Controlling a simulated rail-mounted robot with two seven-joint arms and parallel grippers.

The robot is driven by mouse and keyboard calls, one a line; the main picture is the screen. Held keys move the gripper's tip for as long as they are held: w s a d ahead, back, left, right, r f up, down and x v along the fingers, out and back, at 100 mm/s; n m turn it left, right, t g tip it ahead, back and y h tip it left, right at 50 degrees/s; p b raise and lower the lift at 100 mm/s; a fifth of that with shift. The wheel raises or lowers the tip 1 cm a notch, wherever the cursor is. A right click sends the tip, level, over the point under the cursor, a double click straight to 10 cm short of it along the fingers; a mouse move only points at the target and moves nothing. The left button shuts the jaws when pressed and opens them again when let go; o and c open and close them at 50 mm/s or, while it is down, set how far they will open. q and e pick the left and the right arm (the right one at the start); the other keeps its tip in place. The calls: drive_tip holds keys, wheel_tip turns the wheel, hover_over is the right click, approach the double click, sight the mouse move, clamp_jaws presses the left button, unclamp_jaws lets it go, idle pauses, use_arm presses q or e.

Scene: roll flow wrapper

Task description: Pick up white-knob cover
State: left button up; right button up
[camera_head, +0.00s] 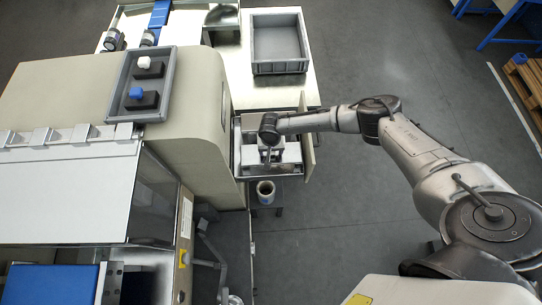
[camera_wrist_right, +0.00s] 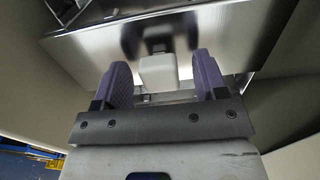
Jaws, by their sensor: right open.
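In the head view, a white knob (camera_head: 144,62) sits on a black block (camera_head: 149,71) in a grey tray on top of the machine. A blue knob (camera_head: 136,93) on a second black block is in the same tray. My right gripper (camera_head: 267,157) is away from the tray, down in the machine's open metal bay; the arm partly hides it. In the right wrist view, its two purple-padded fingers (camera_wrist_right: 161,88) are open. A white block (camera_wrist_right: 158,73) shows between and just beyond them, with a dark part behind it; no contact is visible. My left gripper is out of view.
A grey empty bin (camera_head: 279,70) stands on the pale table behind the bay. An open door panel (camera_head: 307,140) stands close to the bay's right side. A small round container (camera_head: 265,191) is below the bay.

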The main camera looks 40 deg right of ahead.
drive_tip(key=shift+f, duration=0.35)
clamp_jaws()
idle(0.4)
